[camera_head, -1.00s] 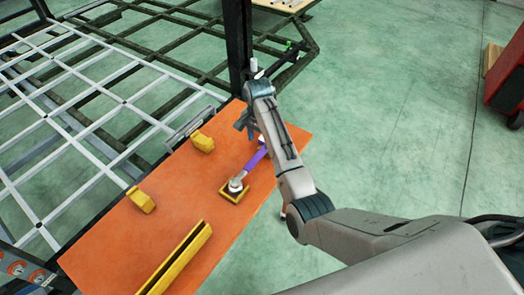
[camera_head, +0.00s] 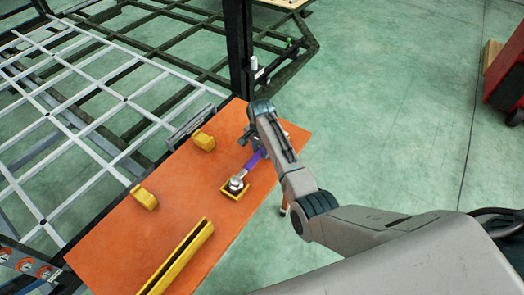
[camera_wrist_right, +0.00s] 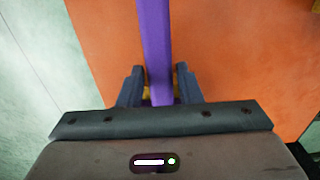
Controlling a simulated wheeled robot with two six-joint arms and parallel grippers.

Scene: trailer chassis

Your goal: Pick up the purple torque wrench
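The purple torque wrench (camera_head: 256,158) lies on the orange table (camera_head: 185,215), its round metal head in a small yellow holder (camera_head: 233,195). My right gripper (camera_head: 249,139) is at the handle's far end, partly hidden by my forearm. In the right wrist view, the purple handle (camera_wrist_right: 155,45) runs between the two dark fingers of my right gripper (camera_wrist_right: 158,80). Narrow gaps show on both sides of the handle, so the gripper is open and straddles it. My left gripper is not in view.
Two yellow blocks (camera_head: 203,141) (camera_head: 144,198) stand along the table's left side. A long yellow channel (camera_head: 178,258) lies near the front. A black post (camera_head: 238,50) rises behind the table. The white grid frame (camera_head: 75,115) is to the left. Green floor lies to the right.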

